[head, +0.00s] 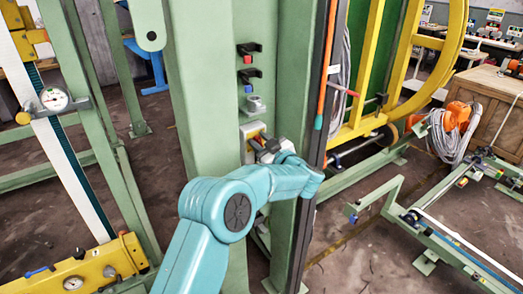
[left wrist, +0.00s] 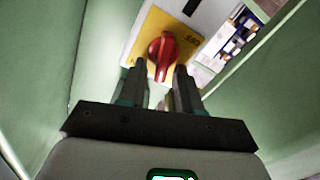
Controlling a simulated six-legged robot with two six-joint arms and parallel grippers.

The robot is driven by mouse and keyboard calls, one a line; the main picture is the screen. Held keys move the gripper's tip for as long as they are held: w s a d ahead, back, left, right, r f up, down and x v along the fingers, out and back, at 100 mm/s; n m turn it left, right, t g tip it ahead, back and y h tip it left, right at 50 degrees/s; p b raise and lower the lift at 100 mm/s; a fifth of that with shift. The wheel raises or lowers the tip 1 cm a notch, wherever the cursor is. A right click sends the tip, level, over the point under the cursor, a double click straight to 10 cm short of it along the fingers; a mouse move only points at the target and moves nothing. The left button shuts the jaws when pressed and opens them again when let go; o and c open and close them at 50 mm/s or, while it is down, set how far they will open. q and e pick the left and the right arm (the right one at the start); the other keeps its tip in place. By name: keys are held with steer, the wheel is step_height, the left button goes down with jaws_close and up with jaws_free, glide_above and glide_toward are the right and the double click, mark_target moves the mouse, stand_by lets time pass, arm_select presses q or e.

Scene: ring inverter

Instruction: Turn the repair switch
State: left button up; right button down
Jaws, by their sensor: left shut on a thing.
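The repair switch (left wrist: 162,52) is a red rotary knob on a yellow plate (left wrist: 187,53), fixed to a grey box between green column walls. In the left wrist view, the fingers of my left gripper (left wrist: 158,84) stand on either side of the knob's lower end and are shut on it. In the head view, my teal left arm reaches up to the column, and the left gripper (head: 262,146) is at the switch box. There the gripper and wrist hide most of the knob. My right gripper is in neither view.
Black-bracketed red (head: 248,59) and blue (head: 248,88) buttons sit above the switch on the green column (head: 205,100). Column walls stand close on both sides. An orange and black vertical strip (head: 325,70) runs to the right. A yellow ring frame (head: 445,60) stands behind.

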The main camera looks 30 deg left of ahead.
arm_select(q)
steer(key=shift+s+a+f+n+b, duration=0.1)
steer(key=shift+s+f+n+b, duration=0.2)
steer(key=shift+n+b, duration=2.15)
steer(key=shift+s+a+f+n+b, duration=0.1)
steer(key=shift+f+n+b, duration=0.25)
steer(key=shift+n+b, duration=2.1)
steer(key=shift+s+a+f+n+b, duration=0.1)
steer(key=shift+s+f+n+b, duration=0.2)
steer(key=shift+n+b, duration=2.15)
steer(key=shift+w+m+b, duration=0.1)
steer(key=shift+m+b, duration=0.15)
steer(key=shift+b, duration=0.15)
steer(key=o, duration=0.7)
steer(key=shift+d, duration=0.1)
steer(key=shift+c, duration=0.2)
steer(key=v, duration=1.6)
steer(key=shift+b, duration=0.4)
steer(key=shift+d, duration=0.15)
